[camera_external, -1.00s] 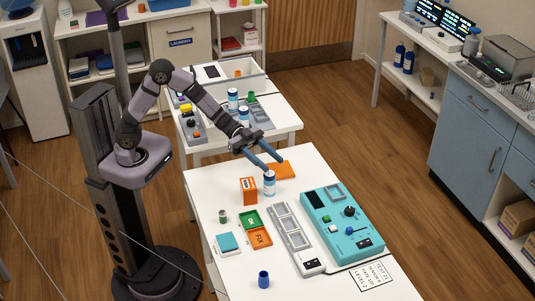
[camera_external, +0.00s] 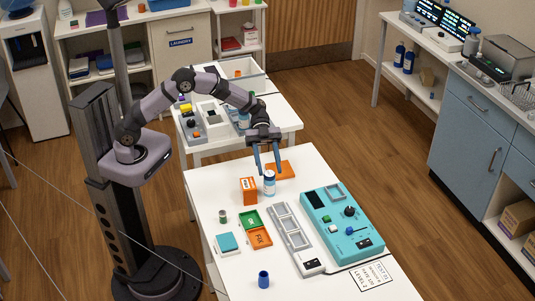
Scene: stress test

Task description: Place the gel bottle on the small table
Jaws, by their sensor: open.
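A white bottle with blue bands (camera_external: 269,186) stands upright on the near white table (camera_external: 203,200), beside an orange box. It looks like the gel bottle, but its label is too small to read. My gripper (camera_external: 268,171) points down just above it, with blue fingers open on either side of the bottle's top. I cannot tell whether they touch it.
An orange box (camera_external: 249,191) stands close left of the bottle, and an orange flat piece (camera_external: 284,168) lies behind it. Green and orange trays (camera_external: 260,238), a grey tray strip (camera_external: 291,232) and a teal panel (camera_external: 345,245) lie nearer. The near table's front-left area has bare space.

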